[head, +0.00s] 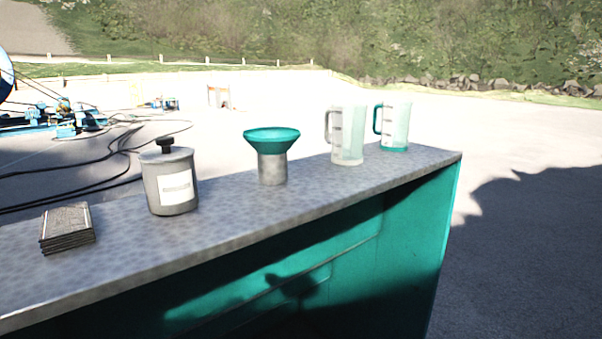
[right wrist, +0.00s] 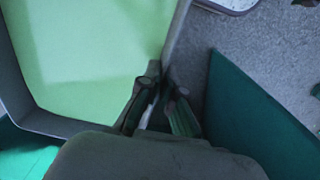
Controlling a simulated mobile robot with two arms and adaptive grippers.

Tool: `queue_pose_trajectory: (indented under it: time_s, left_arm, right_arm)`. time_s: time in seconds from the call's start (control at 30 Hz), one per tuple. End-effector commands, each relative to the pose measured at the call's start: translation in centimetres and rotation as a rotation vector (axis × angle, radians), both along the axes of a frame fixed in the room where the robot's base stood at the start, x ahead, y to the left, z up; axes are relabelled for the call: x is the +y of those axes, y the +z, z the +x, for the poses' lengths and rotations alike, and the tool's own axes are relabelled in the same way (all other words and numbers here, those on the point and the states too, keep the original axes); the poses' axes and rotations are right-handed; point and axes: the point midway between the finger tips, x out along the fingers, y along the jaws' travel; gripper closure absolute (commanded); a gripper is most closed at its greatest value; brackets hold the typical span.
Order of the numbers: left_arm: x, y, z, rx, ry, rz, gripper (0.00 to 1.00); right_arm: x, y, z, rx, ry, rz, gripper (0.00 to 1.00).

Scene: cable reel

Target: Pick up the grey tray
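The right wrist view shows a shallow tray-like thing with a grey wall (right wrist: 24,100) and a pale green inside; I take it for the grey tray. Its right-hand rim runs down between the fingers of my right gripper (right wrist: 160,78). The fingertips sit close together on both sides of this rim and appear shut on it. The contact itself is partly hidden by the fingers. The head view shows neither the tray nor either gripper.
A grey-topped green counter (head: 330,205) holds a stack of cloths or boards (head: 67,230), a lidded grey canister (head: 171,185), a green-topped funnel (head: 272,150), a clear jug (head: 349,135) and a green-handled jug (head: 397,125). A dark green panel (right wrist: 255,110) stands right of my right gripper.

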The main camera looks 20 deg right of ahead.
Motion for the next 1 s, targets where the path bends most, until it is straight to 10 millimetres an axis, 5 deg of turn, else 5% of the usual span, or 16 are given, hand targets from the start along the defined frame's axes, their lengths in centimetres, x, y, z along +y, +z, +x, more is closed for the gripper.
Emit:
queue_pose_trajectory:
  time_s: [0.03, 0.1, 0.2, 0.5, 0.77, 1.0]
  left_arm:
    - [0.2, 2.2, 0.0, 0.0, 0.001, 0.002, 0.08]
    - [0.3, 4.1, 0.0, 0.0, 0.002, 0.004, 0.0]
    - [0.4, 6.6, 0.0, 0.0, 0.002, 0.005, 0.0]
    - [0.4, 11.7, 0.0, 0.001, 0.002, 0.005, 0.0]
    - [0.3, 11.2, -0.1, 0.003, 0.001, 0.005, 0.0]
    - [-0.1, 11.2, -0.2, 0.003, 0.0, 0.0, 0.0]
  right_arm:
    - [0.0, 2.3, 0.1, -0.002, 0.0, 0.0, 1.0]
    - [0.0, 4.2, 0.1, -0.002, 0.0, -0.001, 1.0]
    - [0.0, 6.7, 0.1, -0.002, 0.001, -0.002, 1.0]
    - [0.3, 11.9, 0.3, -0.005, 0.012, -0.008, 1.0]
    - [0.6, 12.5, 0.3, -0.007, 0.045, -0.01, 1.0]
    - [1.5, 17.0, 0.3, -0.011, 0.166, -0.01, 1.0]
